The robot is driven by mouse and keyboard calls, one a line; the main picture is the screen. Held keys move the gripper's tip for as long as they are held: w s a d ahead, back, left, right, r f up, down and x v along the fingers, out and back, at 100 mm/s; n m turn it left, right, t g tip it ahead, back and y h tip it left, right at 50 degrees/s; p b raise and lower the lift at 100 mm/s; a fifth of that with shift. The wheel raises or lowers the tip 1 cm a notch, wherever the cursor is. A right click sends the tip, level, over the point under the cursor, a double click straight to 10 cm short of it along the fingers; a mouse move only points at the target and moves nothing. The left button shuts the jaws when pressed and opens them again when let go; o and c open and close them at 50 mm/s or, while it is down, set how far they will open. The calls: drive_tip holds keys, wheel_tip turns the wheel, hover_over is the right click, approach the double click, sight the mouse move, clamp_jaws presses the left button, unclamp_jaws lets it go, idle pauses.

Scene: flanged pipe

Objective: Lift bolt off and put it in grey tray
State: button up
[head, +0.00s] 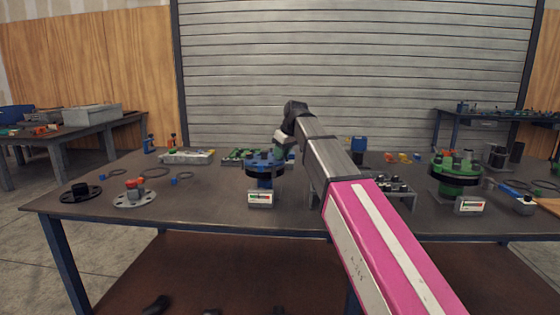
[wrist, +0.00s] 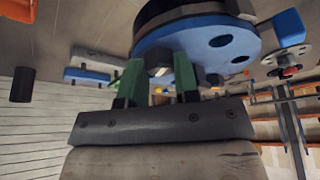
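The blue flanged pipe (head: 265,170) stands on the table in the head view, with dark bolts around its top. My gripper (head: 281,153) is at the top of this flange, partly hidden by my wrist. In the wrist view the blue flange (wrist: 215,42) fills the top, and the green fingers of my gripper (wrist: 159,72) stand either side of a bolt (wrist: 158,60). I cannot tell whether they press on it.
A green flanged pipe (head: 455,172) stands at the right. A dark rack (head: 388,187) with parts is right of the blue flange. A round grey flange (head: 135,198) and a black one (head: 80,193) lie at the left. The front left table top is mostly clear.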

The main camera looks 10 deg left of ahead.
drive_tip(key=shift+r, duration=0.15)
wheel_tip(320, 180, up, 3)
drive_tip(key=shift+r, duration=0.2)
drive_tip(key=s+a+r, duration=0.2)
drive_tip(key=s, duration=0.1)
drive_tip(key=s+a+r, duration=0.5)
drive_tip(key=s, duration=0.1)
drive_tip(key=shift+a+r, duration=0.2)
drive_tip(key=shift+a, duration=0.15)
drive_tip(key=shift+w+r, duration=0.1)
drive_tip(key=shift+r, duration=2.4)
